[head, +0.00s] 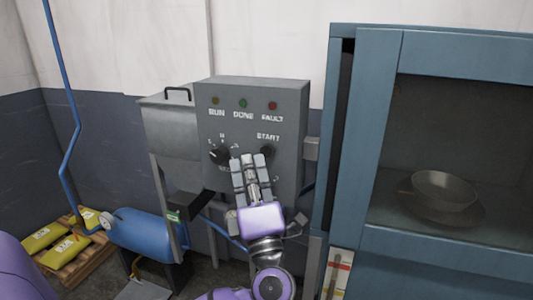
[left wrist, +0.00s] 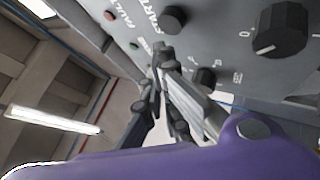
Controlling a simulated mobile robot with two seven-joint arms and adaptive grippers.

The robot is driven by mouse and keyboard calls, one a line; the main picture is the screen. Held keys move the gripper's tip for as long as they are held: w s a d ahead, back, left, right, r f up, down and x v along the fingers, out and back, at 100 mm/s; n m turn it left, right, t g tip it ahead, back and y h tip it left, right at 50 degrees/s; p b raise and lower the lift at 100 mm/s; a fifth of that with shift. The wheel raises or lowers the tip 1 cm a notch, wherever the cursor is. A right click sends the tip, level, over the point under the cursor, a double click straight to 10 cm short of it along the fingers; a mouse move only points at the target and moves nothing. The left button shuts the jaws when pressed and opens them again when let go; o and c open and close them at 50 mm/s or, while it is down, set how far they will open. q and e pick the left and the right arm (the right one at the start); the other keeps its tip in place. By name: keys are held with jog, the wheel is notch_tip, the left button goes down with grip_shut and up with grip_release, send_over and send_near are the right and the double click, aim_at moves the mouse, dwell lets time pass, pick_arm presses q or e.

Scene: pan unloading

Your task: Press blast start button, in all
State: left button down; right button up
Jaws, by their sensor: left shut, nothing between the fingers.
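The grey control panel (head: 290,100) carries red, green and amber lamps labelled FAULT, DONE and RUN. The dark round START button (head: 267,152) sits under its START label, just right of my fingertips. It also shows in the left wrist view (left wrist: 173,18), beside the lettering. My left gripper (head: 249,160) is shut and empty, in front of the panel between the START button and a black dial (head: 221,154). In the left wrist view the fingertips (left wrist: 160,55) are close to the panel, beside the button; contact cannot be told. My right gripper is not in view.
A blue cabinet (head: 365,130) with a window stands at the right, with a metal pan (head: 445,190) behind it. A grey hopper (head: 170,130) and blue tank (head: 148,233) are left of the panel. Yellow bags (head: 45,235) lie on a pallet.

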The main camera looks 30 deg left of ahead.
pick_arm(q)
jog(key=shift+w+a, duration=0.15)
jog(key=shift+w, duration=0.35)
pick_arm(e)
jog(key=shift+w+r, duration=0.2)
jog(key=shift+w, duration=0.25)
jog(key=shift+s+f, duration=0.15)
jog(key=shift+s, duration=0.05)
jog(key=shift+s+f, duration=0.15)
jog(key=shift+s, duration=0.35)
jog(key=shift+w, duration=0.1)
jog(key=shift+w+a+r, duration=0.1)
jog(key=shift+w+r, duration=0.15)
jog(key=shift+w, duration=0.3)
pick_arm(q)
jog(key=shift+w+r, duration=0.1)
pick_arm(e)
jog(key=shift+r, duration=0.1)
